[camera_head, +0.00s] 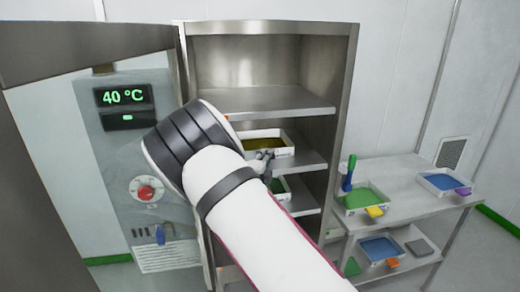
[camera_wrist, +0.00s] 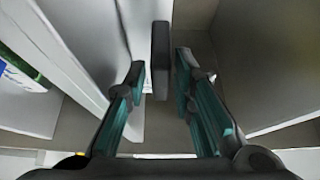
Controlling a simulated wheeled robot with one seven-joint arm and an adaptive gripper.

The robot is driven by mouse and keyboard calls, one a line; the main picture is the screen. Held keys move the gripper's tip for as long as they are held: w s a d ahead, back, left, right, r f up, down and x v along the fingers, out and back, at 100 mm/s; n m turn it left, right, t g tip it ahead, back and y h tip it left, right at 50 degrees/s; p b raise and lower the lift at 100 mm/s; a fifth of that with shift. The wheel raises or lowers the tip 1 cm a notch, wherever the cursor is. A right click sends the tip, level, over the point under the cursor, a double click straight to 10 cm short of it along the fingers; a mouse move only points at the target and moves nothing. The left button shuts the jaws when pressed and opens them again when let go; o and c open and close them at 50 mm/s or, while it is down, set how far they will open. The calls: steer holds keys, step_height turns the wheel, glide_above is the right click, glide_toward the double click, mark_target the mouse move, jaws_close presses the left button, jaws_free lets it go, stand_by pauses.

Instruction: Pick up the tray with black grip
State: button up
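A black grip (camera_wrist: 160,45) stands between the two fingers of my gripper (camera_wrist: 160,68) in the wrist view. The fingers are apart, one on each side of the grip, with a gap visible on both sides. In the head view my gripper (camera_head: 262,156) is at the front of a white tray (camera_head: 288,151) with dark yellow contents, on a middle shelf of the steel cabinet. My gripper and arm hide part of this tray's front, so its grip cannot be made out there.
A tray with green contents (camera_head: 283,196) sits on the shelf below, partly hidden by my arm. The steel cabinet (camera_head: 340,90) has side walls close by. Its upper shelf (camera_head: 275,98) is empty. A side table (camera_head: 415,205) at right holds several trays with coloured grips.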

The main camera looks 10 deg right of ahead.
steer(key=shift+w+d, duration=0.35)
steer(key=shift+w, duration=0.3)
jaws_close()
steer(key=shift+r, duration=0.1)
steer(key=shift+r, duration=0.1)
